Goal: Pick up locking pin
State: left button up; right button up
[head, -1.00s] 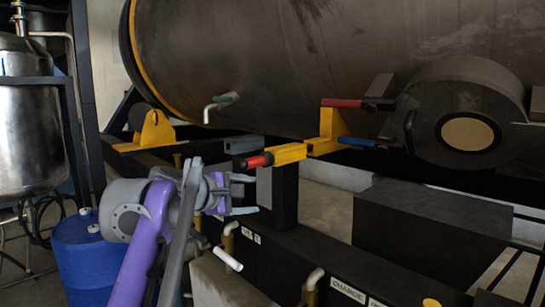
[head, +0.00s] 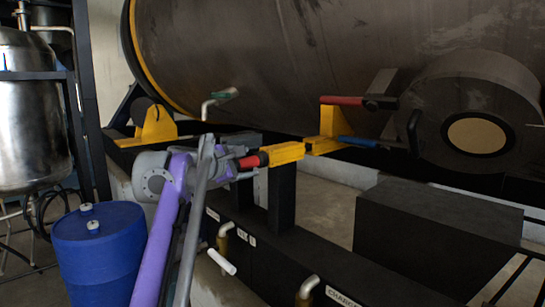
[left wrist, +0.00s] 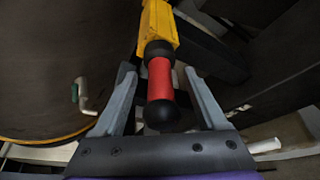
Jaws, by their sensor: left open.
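The locking pin appears to be the piece with a red grip (head: 253,160) and black end, sticking out of the left end of a yellow bracket (head: 290,153). In the left wrist view the red grip (left wrist: 161,83) points toward my palm, with its black knob nearest. My left gripper (head: 250,167) is open at the pin. In the left wrist view its grey fingers (left wrist: 159,76) stand on either side of the red grip, with gaps visible on both sides. My arm partly hides the pin's near end in the head view. My right gripper is not in view.
A red lever (head: 342,100) and a blue lever (head: 358,142) sit on the bracket's right part. The large dark tank (head: 300,60) is behind. A green-handled valve (head: 220,97) is left of the bracket. A blue drum (head: 100,255) stands at lower left.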

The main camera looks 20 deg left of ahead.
pick_arm(q)
jog(key=x, duration=0.3)
jog(key=shift+s, duration=0.1)
jog(key=shift+s, duration=0.1)
jog(key=shift+c, duration=0.9)
grip_shut()
